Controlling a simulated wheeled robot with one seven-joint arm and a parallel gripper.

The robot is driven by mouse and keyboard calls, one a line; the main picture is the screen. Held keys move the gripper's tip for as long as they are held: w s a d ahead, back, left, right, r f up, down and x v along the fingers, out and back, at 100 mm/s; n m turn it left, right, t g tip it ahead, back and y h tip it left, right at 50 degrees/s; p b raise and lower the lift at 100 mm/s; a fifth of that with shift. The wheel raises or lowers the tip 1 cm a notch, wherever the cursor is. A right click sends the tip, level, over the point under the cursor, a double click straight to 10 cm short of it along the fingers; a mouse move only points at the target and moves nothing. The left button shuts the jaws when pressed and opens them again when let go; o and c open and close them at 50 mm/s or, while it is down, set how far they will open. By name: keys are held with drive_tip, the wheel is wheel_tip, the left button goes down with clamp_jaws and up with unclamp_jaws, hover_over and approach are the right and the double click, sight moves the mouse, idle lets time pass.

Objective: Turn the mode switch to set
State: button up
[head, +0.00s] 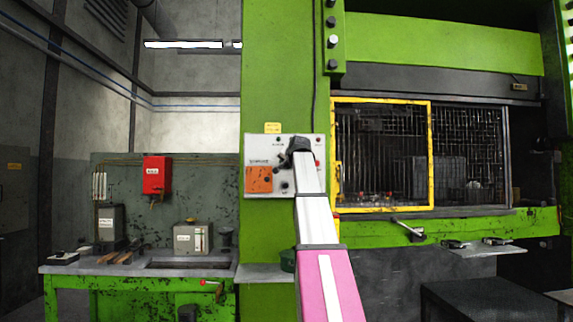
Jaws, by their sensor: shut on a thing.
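The control panel (258,149) is a pale grey plate on the green press column, with an orange plate (259,180) at its lower left and several small knobs and lamps. My gripper (292,152) is at the upper right part of this panel, at the end of my white and pink arm. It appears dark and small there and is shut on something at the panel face. The mode switch is not clearly visible; the gripper and wrist cover that spot. I cannot read the switch's position or the panel's lettering.
A yellow-framed mesh guard (432,155) stands right of the panel. A lever handle (408,228) sticks out below it. At left is a green workbench (140,268) with a red box (157,174) above it. A small shelf (262,274) lies below the panel.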

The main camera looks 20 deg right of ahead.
drive_tip(key=n+h, duration=0.1)
drive_tip(key=n, duration=0.1)
drive_tip(key=n+g+h, duration=0.1)
drive_tip(key=n, duration=0.1)
drive_tip(key=shift+a+n+g+h, duration=0.1)
drive_tip(key=shift+n+g+h, duration=0.2)
drive_tip(key=shift+h, duration=0.1)
idle(0.4)
drive_tip(key=o, duration=0.5)
drive_tip(key=shift+o, duration=0.2)
drive_tip(key=v, duration=1)
drive_tip(key=shift+s+a, duration=0.15)
drive_tip(key=shift+s, duration=0.25)
